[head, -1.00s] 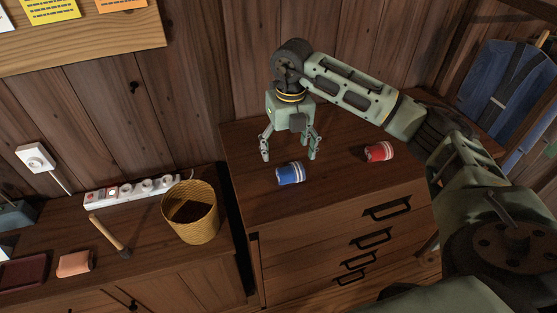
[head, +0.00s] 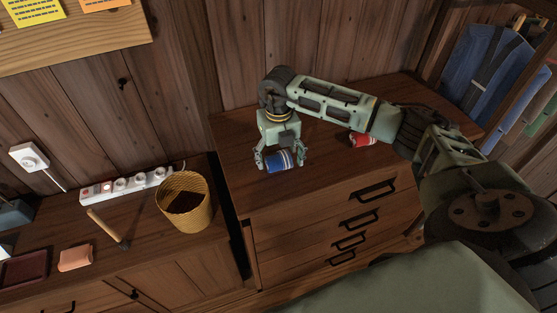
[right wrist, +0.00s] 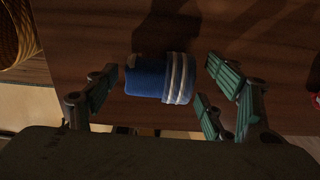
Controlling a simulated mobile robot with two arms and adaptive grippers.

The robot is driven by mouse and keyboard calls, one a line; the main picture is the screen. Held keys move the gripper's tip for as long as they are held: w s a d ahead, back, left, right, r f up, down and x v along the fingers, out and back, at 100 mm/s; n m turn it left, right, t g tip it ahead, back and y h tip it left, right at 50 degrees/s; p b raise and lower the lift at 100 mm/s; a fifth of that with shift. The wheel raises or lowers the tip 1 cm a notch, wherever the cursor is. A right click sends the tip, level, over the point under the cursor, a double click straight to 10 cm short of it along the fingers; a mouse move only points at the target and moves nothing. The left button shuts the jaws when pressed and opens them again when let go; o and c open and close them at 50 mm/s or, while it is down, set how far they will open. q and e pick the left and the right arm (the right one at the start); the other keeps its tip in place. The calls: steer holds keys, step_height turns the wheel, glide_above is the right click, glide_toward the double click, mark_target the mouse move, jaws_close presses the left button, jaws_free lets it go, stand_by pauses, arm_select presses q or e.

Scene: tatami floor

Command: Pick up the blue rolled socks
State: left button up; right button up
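The blue rolled socks (head: 279,161), with pale stripes at one end, lie on top of the wooden dresser (head: 330,172). My right gripper (head: 280,160) is open and lowered over them, with a finger on either side. In the right wrist view the blue socks (right wrist: 160,78) lie between the spread fingers (right wrist: 160,95), with gaps on both sides. My left gripper is not in view.
Red rolled socks (head: 361,139) lie to the right on the dresser, partly near my forearm. Clothes (head: 490,70) hang at right.

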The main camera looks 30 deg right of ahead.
steer(key=c, duration=0.8)
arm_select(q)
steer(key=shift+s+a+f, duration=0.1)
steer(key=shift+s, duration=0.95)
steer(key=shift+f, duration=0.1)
arm_select(e)
steer(key=shift+r, duration=0.1)
